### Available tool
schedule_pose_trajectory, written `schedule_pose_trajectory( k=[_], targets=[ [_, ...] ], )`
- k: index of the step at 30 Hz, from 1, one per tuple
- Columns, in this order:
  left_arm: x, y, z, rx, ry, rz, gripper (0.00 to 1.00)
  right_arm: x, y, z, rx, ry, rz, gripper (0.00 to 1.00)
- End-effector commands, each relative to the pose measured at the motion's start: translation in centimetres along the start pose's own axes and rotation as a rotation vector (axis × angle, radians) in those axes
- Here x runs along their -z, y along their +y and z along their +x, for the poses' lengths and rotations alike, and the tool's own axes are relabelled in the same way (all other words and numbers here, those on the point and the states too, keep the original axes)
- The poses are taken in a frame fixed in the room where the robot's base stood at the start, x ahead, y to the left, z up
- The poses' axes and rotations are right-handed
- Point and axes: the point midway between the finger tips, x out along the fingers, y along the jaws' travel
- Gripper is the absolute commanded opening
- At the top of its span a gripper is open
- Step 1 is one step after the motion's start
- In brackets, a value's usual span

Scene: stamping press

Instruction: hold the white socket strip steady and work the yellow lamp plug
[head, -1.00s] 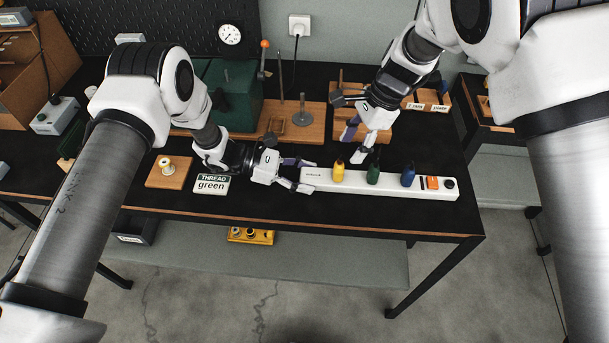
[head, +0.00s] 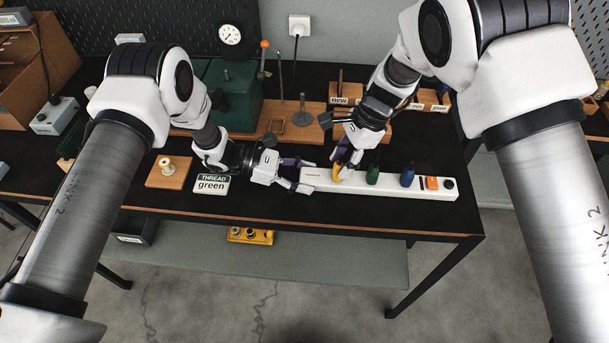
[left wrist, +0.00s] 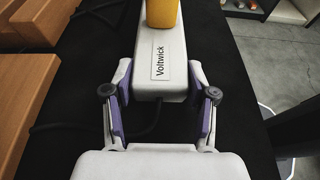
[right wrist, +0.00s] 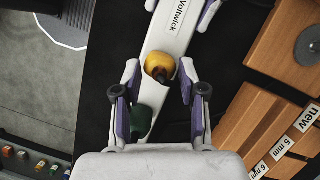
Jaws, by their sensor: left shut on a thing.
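The white socket strip (head: 320,184) lies along the front of the black table, with the label "Voltwick" (left wrist: 159,60) at its left end. My left gripper (head: 303,175) is shut on that end, one finger on each side in the left wrist view (left wrist: 160,85). The yellow lamp plug (head: 338,173) stands upright in the strip nearest the label. My right gripper (head: 347,160) is open at the yellow plug. In the right wrist view its fingers (right wrist: 160,78) are apart, and the yellow plug (right wrist: 160,66) shows between their tips; contact cannot be told.
A "THREAD green" sign (head: 212,184) is left of the strip. Wooden bins (head: 345,95) stand behind.

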Motion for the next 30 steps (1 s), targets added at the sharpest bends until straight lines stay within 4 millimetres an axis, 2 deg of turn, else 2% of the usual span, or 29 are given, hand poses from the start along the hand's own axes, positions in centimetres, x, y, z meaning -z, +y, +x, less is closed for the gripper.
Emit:
schedule_pose_trajectory(
  k=[14,30],
  targets=[
    [0.0,0.0,0.0,-0.001,0.000,0.000,0.00,-0.3,0.0,-0.8,0.001,0.000,0.000,0.00],
    [0.0,0.0,0.0,0.000,0.001,0.000,0.00,-1.9,0.0,-5.4,0.002,0.001,0.000,0.00]
  ],
)
